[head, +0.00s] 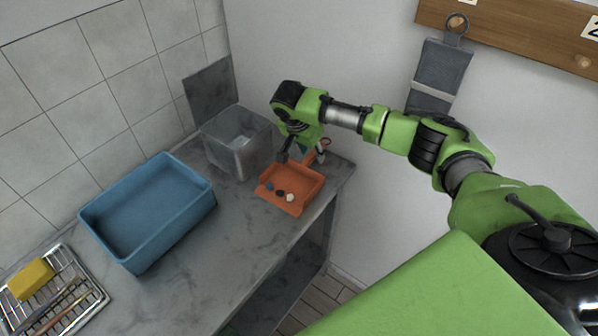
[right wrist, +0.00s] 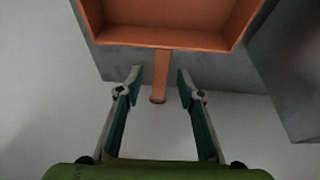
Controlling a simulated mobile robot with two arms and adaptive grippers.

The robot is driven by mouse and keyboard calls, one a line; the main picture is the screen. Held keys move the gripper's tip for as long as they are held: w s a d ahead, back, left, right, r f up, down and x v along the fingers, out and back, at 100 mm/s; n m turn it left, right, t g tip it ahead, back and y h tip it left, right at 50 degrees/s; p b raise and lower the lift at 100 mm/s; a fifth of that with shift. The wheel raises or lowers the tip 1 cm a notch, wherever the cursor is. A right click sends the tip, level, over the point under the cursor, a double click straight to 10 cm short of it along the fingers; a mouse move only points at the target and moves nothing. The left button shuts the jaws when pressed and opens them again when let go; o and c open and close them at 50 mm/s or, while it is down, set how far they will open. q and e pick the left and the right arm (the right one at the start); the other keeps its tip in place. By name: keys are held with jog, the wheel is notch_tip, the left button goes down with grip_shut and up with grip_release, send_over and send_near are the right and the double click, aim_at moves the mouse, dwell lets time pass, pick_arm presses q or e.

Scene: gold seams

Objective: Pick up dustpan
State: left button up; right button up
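The orange dustpan (head: 302,178) lies on the grey counter near its right end, with a few small blue, dark and pale pieces in it. In the right wrist view, its pan (right wrist: 165,38) is at the top and its short handle (right wrist: 160,72) points toward my gripper. My right gripper (head: 304,153) is at the handle side of the dustpan in the head view. In the right wrist view, the fingers (right wrist: 160,80) are open, one on each side of the handle end, and do not touch it. My left gripper is not in view.
A blue tub (head: 150,210) and a wire rack (head: 82,292) with a yellow sponge (head: 31,279) are further left. A dark grey item (head: 442,70) hangs from a wooden peg rail (head: 520,28) on the wall.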

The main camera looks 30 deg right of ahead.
jog(key=x, duration=0.2)
jog(key=shift+w+d+f, duration=0.15)
jog(key=shift+f, duration=0.1)
grip_shut()
